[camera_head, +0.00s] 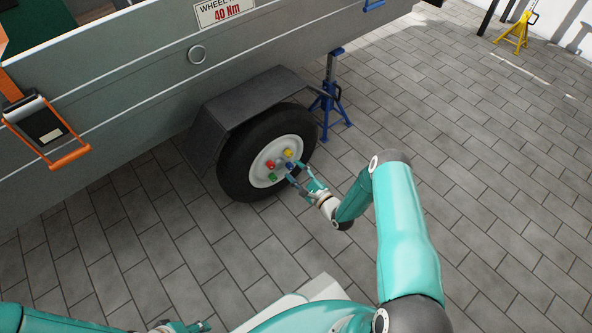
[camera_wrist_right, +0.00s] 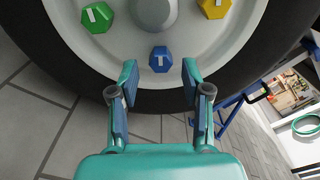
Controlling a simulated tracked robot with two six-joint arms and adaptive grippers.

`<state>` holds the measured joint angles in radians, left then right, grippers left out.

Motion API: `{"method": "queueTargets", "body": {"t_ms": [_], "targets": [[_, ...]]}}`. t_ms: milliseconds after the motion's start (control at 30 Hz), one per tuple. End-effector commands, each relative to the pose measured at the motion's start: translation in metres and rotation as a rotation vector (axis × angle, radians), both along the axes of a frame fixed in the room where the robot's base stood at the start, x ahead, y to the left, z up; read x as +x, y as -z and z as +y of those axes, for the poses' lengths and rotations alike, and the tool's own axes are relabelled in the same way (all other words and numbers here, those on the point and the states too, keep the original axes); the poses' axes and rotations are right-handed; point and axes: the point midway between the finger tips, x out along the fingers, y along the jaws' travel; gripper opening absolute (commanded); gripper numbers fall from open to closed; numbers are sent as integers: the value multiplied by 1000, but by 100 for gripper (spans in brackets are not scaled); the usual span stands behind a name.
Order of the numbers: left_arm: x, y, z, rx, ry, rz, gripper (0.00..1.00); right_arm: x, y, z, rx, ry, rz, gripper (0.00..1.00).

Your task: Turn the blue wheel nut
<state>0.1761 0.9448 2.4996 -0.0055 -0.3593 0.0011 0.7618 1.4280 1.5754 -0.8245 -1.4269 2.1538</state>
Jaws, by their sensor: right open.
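The blue wheel nut (camera_wrist_right: 160,58) sits on the white rim, below the grey hub cap in the right wrist view. It bears a light T-shaped mark and also shows small in the head view (camera_head: 289,166). My right gripper (camera_wrist_right: 160,78) is open, its two fingers pointing at the wheel, with the blue nut beyond the tips and centred between them. In the head view the right gripper (camera_head: 297,171) is close in front of the rim. Contact cannot be told. My left gripper (camera_head: 184,327) shows only partly at the bottom edge.
Green (camera_wrist_right: 97,17), yellow (camera_wrist_right: 214,6) and red (camera_head: 269,163) nuts share the rim. The black tyre (camera_head: 234,177) sits under a dark fender (camera_head: 250,97) on the grey trailer (camera_head: 120,90). A blue jack stand (camera_head: 331,100) stands behind the wheel.

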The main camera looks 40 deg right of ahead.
Motion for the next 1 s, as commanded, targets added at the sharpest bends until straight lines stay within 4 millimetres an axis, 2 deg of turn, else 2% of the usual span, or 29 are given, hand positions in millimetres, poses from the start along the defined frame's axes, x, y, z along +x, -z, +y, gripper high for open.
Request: {"method": "queueTargets", "body": {"t_ms": [500, 700, 1000], "targets": [[0, 0, 0, 0, 0, 0, 40, -93, -1, -8, 3, 6, 5, 48], [0, 0, 0, 0, 0, 0, 40, -109, -2, -8, 2, 3, 3, 48], [0, 1, 0, 0, 0, 1, 40, -110, -2, -8, 1, 2, 2, 48]]}}
